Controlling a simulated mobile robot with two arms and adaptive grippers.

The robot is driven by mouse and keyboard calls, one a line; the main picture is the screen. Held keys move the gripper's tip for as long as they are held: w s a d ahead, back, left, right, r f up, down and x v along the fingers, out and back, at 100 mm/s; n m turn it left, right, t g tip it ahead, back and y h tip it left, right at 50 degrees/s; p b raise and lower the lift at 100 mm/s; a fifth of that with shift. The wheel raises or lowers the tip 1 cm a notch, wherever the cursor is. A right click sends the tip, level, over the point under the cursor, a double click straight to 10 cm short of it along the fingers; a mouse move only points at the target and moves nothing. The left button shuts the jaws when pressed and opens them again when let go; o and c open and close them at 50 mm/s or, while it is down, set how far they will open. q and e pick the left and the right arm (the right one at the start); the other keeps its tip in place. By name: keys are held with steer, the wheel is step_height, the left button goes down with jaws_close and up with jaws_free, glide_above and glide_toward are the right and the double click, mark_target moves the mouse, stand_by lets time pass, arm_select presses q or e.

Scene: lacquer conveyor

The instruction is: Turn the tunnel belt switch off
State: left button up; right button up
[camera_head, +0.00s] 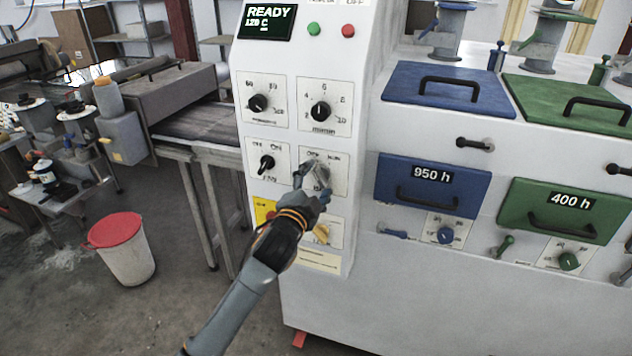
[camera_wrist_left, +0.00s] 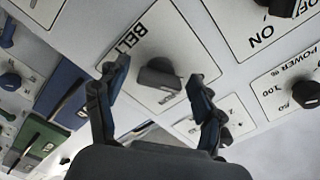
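The belt switch, a dark knob (camera_wrist_left: 158,75) on a white plate lettered BELT, sits on the sloping white panel in the left wrist view. In the head view its plate (camera_head: 340,183) is in the right column, below the dials. My gripper hides most of the knob there, and the knob's exact setting is hard to read. My left gripper (camera_wrist_left: 159,78) is open, with one finger on each side of the knob. I cannot tell whether the fingers touch it. In the head view the left gripper (camera_head: 312,177) is up against the plate. My right gripper is not in view.
Beside the belt switch is an OFF/ON switch (camera_head: 267,163). Two dials (camera_head: 258,103) are above, with a READY display (camera_head: 267,22). A yellow plate (camera_head: 264,211) is below. Blue (camera_head: 431,184) and green (camera_head: 562,210) drawers lie right. A red-lidded bin (camera_head: 122,250) stands on the floor.

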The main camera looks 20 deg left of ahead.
arm_select(q)
steer(key=s, duration=1.2)
steer(key=shift+a, duration=0.25)
